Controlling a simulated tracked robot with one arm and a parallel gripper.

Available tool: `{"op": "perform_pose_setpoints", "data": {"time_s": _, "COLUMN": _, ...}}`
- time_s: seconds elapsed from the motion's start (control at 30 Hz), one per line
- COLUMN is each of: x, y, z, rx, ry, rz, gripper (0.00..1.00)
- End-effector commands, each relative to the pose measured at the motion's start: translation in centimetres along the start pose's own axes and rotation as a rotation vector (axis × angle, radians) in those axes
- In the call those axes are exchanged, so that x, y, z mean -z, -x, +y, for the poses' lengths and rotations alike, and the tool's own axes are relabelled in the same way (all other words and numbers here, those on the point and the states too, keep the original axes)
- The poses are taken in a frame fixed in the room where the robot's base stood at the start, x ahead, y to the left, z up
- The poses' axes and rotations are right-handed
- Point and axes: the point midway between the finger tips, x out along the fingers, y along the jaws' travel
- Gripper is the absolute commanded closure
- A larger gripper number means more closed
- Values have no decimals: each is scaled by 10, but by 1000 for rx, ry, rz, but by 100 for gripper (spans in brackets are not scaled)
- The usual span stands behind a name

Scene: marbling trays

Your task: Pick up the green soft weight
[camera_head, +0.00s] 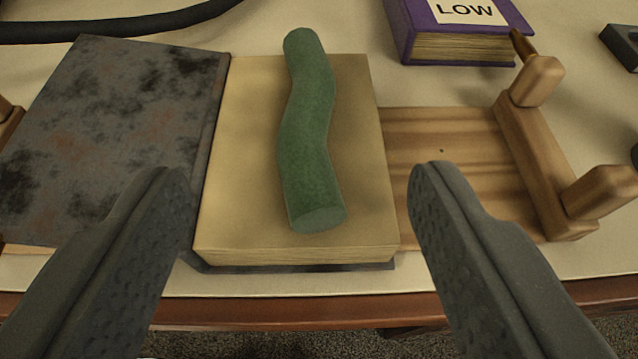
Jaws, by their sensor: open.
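The green soft weight (308,135) is a long, slightly bent roll. It lies lengthwise on the bare page of an open book (235,110), running from the page's far edge toward its near edge. My gripper (298,170) is open, with one dark grey textured finger to the left of the weight and one to the right. The fingers appear nearer to the camera than the weight and do not touch it. Nothing is between them in their grip. The whole top of the weight shows.
The book's mottled grey cover (110,130) lies open at left. A wooden stand (450,160) with upright pegs shows at right. A purple book marked LOW (455,30) is behind it. A black tube (120,25) lies at back left. The table's front edge (300,312) is close.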

Motion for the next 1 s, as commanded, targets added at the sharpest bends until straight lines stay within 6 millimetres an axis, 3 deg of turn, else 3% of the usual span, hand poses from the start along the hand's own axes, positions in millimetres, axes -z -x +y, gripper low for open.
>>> {"op": "perform_pose_setpoints", "data": {"time_s": 0.03, "x": -10, "y": -3, "z": -1, "rx": -5, "ry": 9, "rz": -2, "gripper": 42}}
{"op": "perform_pose_setpoints", "data": {"time_s": 0.2, "x": -20, "y": -11, "z": 1, "rx": -15, "ry": 14, "rz": 0, "gripper": 42}}
{"op": "perform_pose_setpoints", "data": {"time_s": 0.7, "x": -19, "y": -80, "z": 2, "rx": -15, "ry": 12, "rz": 3, "gripper": 42}}
{"op": "perform_pose_setpoints", "data": {"time_s": 1.0, "x": -19, "y": -94, "z": 4, "rx": -17, "ry": 13, "rz": 0, "gripper": 42}}
